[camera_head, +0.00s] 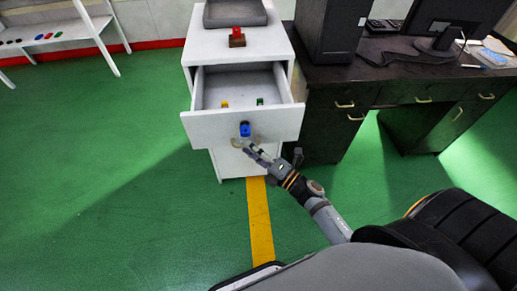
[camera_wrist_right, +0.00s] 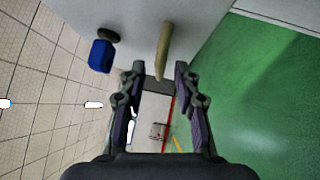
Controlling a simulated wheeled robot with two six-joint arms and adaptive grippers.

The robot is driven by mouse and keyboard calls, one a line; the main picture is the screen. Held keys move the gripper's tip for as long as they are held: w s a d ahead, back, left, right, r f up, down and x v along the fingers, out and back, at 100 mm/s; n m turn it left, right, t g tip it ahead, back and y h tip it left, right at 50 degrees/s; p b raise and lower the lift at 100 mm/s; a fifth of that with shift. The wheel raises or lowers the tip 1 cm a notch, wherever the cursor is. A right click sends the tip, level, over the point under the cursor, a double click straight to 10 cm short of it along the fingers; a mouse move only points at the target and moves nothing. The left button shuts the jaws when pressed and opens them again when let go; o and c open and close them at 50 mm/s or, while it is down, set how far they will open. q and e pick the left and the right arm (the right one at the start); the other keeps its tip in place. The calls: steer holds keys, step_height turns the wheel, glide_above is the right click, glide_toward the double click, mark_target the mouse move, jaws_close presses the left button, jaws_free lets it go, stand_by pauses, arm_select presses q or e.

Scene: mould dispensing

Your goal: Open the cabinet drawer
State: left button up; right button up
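The white cabinet (camera_head: 201,50) stands in the middle of the head view. Its top drawer (camera_head: 205,128) is pulled well out, and its inside shows. A blue piece (camera_head: 245,129) sits on the drawer front, and it also shows in the right wrist view (camera_wrist_right: 101,56). The beige drawer handle (camera_wrist_right: 164,48) shows in the right wrist view, its near end between my fingertips, with gaps on both sides. My right gripper (camera_head: 254,151) is at the drawer front, below the blue piece. It is open in the wrist view (camera_wrist_right: 158,80). My left gripper is not in view.
Small yellow (camera_head: 225,104) and green (camera_head: 260,101) pieces lie in the drawer. A red piece on a brown base (camera_head: 237,37) and a grey tray (camera_head: 235,13) stand on the cabinet. A dark desk (camera_head: 400,75) is close on the right. Green floor (camera_head: 90,150) is clear on the left.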

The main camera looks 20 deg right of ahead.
steer(key=v, duration=1.1)
steer(key=shift+s, duration=0.25)
steer(key=shift+d+f, duration=0.1)
steer(key=shift+d, duration=0.05)
steer(key=s+d+f+m+g+h, duration=0.15)
steer(key=d+f+m+h, duration=0.4)
steer(key=f, duration=0.65)
steer(key=s+d+f+m+g+h, duration=0.1)
steer(key=d+f+m+g+h, duration=0.4)
steer(key=f, duration=0.8)
steer(key=s+d+f+m+g, duration=0.2)
steer(key=s+f+m, duration=0.55)
steer(key=f, duration=0.45)
steer(key=s+a+f+m+g, duration=0.2)
steer(key=s+f+m+g, duration=0.1)
steer(key=s+f, duration=0.3)
steer(key=s+a+f+m+g, duration=0.3)
steer(key=s+f+g, duration=0.1)
steer(key=s, duration=0.5)
step_height(320, 180, up, 13)
steer(key=s+m+p, duration=0.1)
steer(key=s+p, duration=0.1)
steer(key=p, duration=1.1)
steer(key=shift+s+a, duration=0.2)
steer(key=shift+s, duration=0.05)
